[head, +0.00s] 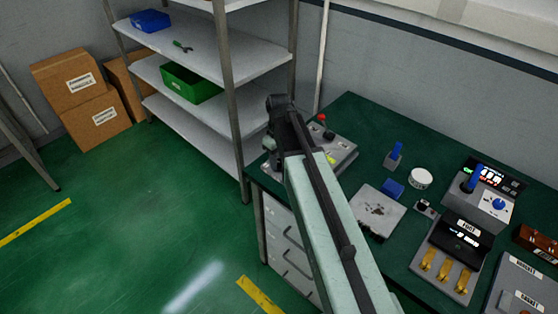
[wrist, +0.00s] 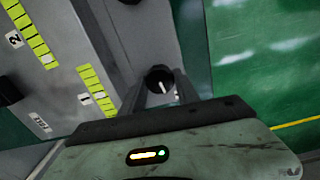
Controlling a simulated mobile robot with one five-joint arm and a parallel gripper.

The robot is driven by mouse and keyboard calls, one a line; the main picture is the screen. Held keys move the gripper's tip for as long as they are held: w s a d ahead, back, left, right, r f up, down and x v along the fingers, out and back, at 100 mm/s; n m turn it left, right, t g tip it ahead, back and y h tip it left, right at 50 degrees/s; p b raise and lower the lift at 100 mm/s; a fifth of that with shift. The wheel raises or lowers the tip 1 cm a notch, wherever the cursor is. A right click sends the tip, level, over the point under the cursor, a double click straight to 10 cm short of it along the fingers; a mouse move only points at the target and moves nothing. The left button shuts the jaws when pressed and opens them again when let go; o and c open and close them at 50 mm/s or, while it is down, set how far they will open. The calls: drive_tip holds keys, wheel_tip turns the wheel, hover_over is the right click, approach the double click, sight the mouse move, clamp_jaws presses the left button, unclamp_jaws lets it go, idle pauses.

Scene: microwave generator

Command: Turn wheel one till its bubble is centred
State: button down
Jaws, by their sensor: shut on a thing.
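Wheel one is a small black knob with a white mark (wrist: 160,80), seen in the wrist view on the grey panel (wrist: 135,35). My gripper (wrist: 161,84) is shut on it, with one finger on each side. A yellow-green graduated strip (wrist: 94,88) lies left of the wheel, beside a label "1"; I cannot make out a bubble in it. A second strip (wrist: 27,33) has a label "2" beside it. Another black knob (wrist: 8,90) shows at the left edge. In the head view my arm hides most of the grey device (head: 346,151) and the wheel.
The device stands on the dark green bench top (head: 352,107), near its left end. A red-topped lever (head: 322,117) rises from it. To its right are a blue-handled tool (head: 395,152), a grey plate (head: 377,211) and a white round tin (head: 420,178). A metal shelf (head: 235,60) stands behind left.

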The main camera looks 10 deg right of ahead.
sight(279, 162)
idle(0.4)
drive_tip(key=c, duration=0.9)
unclamp_jaws()
wheel_tip(279, 162, up, 8)
drive_tip(key=p, duration=0.8)
drive_tip(key=shift+f, duration=0.15)
